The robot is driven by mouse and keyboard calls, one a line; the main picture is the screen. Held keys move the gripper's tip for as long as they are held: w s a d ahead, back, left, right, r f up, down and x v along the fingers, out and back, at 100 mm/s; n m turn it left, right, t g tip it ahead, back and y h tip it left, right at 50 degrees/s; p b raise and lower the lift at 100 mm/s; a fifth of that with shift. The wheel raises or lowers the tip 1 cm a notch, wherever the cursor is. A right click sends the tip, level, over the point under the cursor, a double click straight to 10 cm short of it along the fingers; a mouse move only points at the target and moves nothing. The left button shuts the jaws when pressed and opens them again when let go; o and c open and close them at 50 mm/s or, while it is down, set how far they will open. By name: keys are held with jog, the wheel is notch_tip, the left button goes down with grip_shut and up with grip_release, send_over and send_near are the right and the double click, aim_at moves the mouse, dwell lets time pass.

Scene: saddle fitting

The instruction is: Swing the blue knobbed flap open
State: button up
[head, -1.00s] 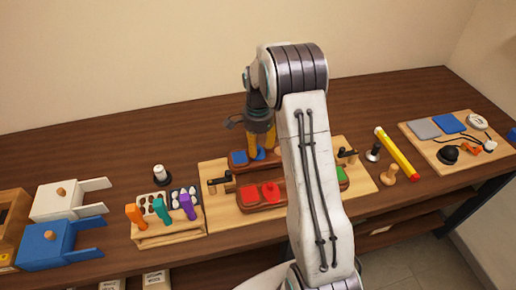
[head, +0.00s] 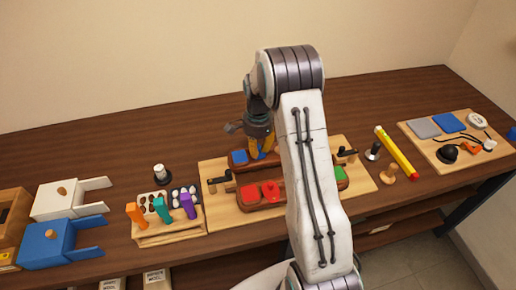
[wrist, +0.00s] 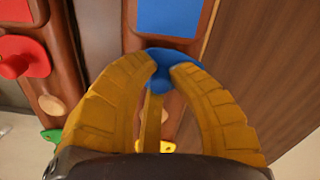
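The blue knobbed flap (wrist: 180,55) sits on a dark wooden block (wrist: 125,30), beside a flat blue square (wrist: 168,17). Only part of the flap shows in the wrist view, as the fingertips cover some of it. In the head view the flap (head: 262,154) is a small blue patch below my gripper (head: 261,152). The yellow fingers of my gripper (wrist: 164,69) bend inward. Their tips are close together on either side of the blue knob and appear to touch it.
A parallel block in front carries a red square (head: 249,192) and a red knobbed flap (head: 270,190). Both blocks stand on a light board (head: 222,222) with black clamps. A tool rack (head: 170,230) stands left. My arm hides the board's middle right.

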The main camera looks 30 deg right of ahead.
grip_shut()
jog(key=n+b, duration=0.1)
jog(key=n, duration=0.1)
jog(key=d+n+b, duration=0.1)
jog(key=n, duration=0.1)
jog(key=shift+d+f+n, duration=0.1)
jog(key=shift+d+n, duration=0.1)
jog(key=shift+n, duration=0.1)
jog(key=n, duration=0.2)
jog(key=d+n, duration=0.1)
jog(key=n+b, duration=0.1)
jog(key=n, duration=0.1)
jog(key=shift+w+d+n, duration=0.2)
jog(key=shift+w+n, duration=0.1)
jog(key=shift+w, duration=0.05)
jog(key=n, duration=0.3)
jog(key=w+d+n, duration=0.1)
jog(key=n, duration=0.1)
jog(key=shift+w, duration=0.1)
jog(key=shift+w+d+n, duration=0.1)
jog(key=shift+w+n, duration=0.15)
jog(key=shift+n, duration=0.7)
jog(key=shift+w+a+n, duration=0.1)
jog(key=shift+w+n, duration=0.15)
jog(key=shift+n, duration=0.75)
jog(key=shift+w+d+n, duration=0.1)
jog(key=shift+w+n, duration=0.15)
jog(key=shift+n, duration=0.7)
